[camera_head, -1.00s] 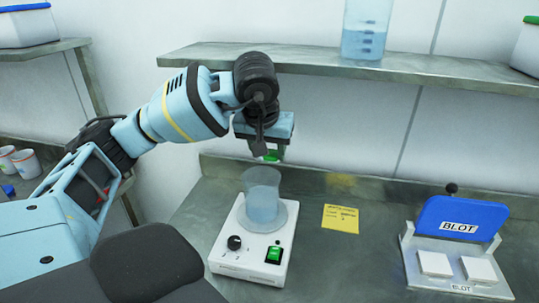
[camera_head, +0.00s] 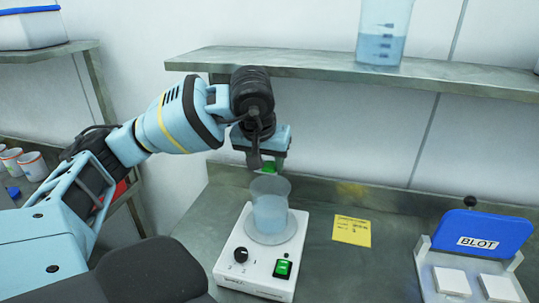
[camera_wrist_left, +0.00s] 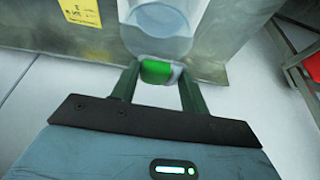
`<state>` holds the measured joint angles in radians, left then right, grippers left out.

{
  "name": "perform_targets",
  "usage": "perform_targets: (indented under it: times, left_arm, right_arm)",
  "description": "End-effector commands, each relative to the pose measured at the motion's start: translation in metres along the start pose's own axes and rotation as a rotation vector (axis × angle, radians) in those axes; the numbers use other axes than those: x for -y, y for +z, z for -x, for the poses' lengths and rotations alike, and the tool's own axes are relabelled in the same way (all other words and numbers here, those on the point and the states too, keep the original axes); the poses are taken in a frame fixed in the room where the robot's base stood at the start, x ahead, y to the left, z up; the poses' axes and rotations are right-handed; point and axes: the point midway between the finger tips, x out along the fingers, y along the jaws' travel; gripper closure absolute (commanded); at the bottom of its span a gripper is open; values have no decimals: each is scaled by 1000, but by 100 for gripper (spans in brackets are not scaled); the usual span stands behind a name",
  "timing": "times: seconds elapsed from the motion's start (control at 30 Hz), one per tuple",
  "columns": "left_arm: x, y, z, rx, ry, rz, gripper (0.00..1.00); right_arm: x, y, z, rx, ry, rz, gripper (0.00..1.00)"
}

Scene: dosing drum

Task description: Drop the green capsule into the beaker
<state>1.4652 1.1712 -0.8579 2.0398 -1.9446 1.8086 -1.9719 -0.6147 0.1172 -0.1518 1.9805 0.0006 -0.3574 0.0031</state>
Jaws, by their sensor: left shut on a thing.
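The beaker (camera_head: 270,212) is clear, holds bluish liquid and stands upright on the plate of a white stirrer (camera_head: 258,262) with a knob and a green switch. My left gripper (camera_head: 268,168) is above the beaker, toward its back rim. It is shut on the green capsule (camera_head: 269,167), which shows as a small green patch at the fingertips. In the left wrist view the capsule (camera_wrist_left: 156,71) is green with a whitish end and lies between the two dark green fingers (camera_wrist_left: 158,82). The beaker (camera_wrist_left: 160,30) shows just beyond it. My right gripper is not in view.
A yellow note (camera_head: 351,231) lies right of the stirrer. A blue BLOT device (camera_head: 482,232) stands at the right. A metal shelf (camera_head: 300,66) runs behind, with a jug of blue liquid (camera_head: 384,32) on it. White cups (camera_head: 32,165) stand at far left.

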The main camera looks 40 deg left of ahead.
Motion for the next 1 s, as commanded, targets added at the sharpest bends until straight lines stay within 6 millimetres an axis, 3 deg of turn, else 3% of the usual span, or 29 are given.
perform_targets:
  times: [0.03, 0.2, 0.57, 0.6, 0.77, 1.0]
  left_arm:
    - [0, 4, -12, 7, -4, -1, 76]
    - [0, 10, -25, 5, -2, -2, 76]
    - [0, 11, -26, -1, 1, 0, 76]
    - [0, 11, -26, -1, 1, 0, 51]
    - [0, 11, -27, 0, 0, 0, 30]
    - [0, 11, -27, 0, 0, 0, 30]
  right_arm:
    - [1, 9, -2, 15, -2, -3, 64]
    - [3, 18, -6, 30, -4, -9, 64]
    - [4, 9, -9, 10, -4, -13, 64]
    - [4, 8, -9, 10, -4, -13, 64]
    - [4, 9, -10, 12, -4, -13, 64]
    - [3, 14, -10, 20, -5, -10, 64]
